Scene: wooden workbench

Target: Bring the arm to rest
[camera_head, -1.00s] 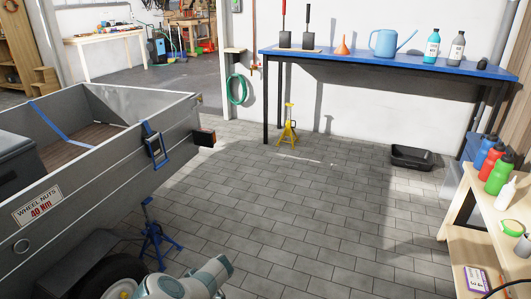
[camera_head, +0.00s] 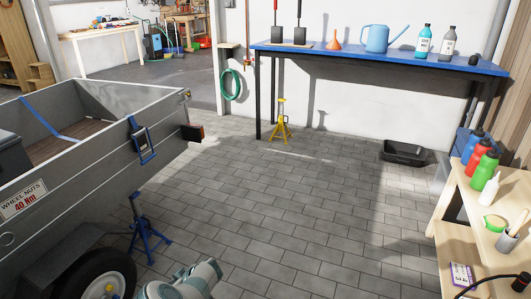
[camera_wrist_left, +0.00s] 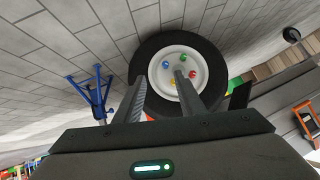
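My left gripper (camera_wrist_left: 160,82) shows in the left wrist view with its two dark fingers apart and nothing between them. Beyond the fingers is the trailer wheel (camera_wrist_left: 150,60), a black tyre with a white hub and several coloured nuts. The gripper's distance from the wheel is hard to tell. In the head view a pale link of my arm (camera_head: 185,284) shows at the bottom edge; no gripper is visible there. My right gripper is in neither view.
The grey trailer (camera_head: 90,175) stands at the left, with a blue jack stand (camera_head: 147,232) beside its wheel (camera_head: 100,278). A blue-topped bench (camera_head: 380,57) is at the back. A wooden shelf (camera_head: 455,205) with bottles is at the right. The paved floor (camera_head: 290,215) between is largely clear.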

